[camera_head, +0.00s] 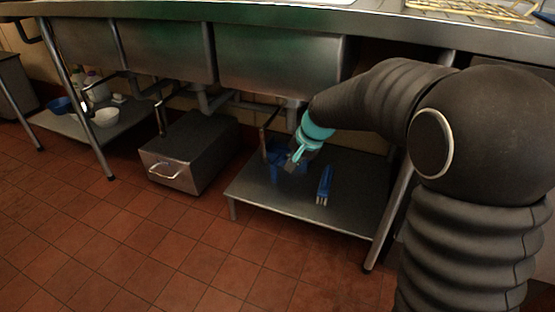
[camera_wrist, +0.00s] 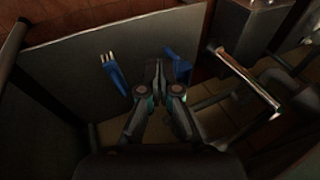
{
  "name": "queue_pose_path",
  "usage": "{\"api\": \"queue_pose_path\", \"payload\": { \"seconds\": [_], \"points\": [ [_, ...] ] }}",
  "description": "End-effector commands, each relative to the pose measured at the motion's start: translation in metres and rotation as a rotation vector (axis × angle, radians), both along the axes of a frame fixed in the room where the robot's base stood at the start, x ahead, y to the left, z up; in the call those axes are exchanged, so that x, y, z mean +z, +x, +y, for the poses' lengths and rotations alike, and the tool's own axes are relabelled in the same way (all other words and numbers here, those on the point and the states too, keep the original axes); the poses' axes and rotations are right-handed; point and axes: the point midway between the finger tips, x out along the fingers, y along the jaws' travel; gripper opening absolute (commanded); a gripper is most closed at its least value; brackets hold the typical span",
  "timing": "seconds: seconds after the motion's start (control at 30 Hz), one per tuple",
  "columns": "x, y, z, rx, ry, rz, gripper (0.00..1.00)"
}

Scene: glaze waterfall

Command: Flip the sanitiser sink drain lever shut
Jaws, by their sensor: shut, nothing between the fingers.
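A metal drain lever (camera_head: 263,141) hangs below the right-hand sink basin (camera_head: 280,62), with a bent bar running back toward the pipework. No label shows which sink is the sanitiser one. My gripper (camera_wrist: 158,68) is shut and empty, pointing over the low shelf. In the head view my gripper (camera_head: 296,158) is just right of the lever, apparently apart from it.
The low metal shelf (camera_head: 250,195) holds a blue brush (camera_head: 325,185) and another blue item (camera_head: 276,154) partly behind my gripper. A steel box (camera_head: 190,150) stands on the floor to the left. A left shelf holds a white bowl (camera_head: 106,117) and bottles. The front floor is clear.

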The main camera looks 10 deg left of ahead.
Motion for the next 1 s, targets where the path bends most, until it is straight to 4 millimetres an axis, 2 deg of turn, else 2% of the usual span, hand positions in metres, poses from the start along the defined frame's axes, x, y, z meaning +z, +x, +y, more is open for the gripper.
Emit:
{"api": "queue_pose_path", "payload": {
  "seconds": [0.2, 0.4, 0.6, 1.0],
  "points": [
    [0.003, -0.021, -0.036, 0.001, 0.001, 0.000, 0.00],
    [0.004, -0.032, -0.056, 0.005, 0.000, 0.000, 0.00],
    [0.004, -0.035, -0.063, 0.004, 0.001, 0.000, 0.00],
    [0.004, -0.035, -0.063, 0.005, 0.000, 0.000, 0.00]
  ]
}}
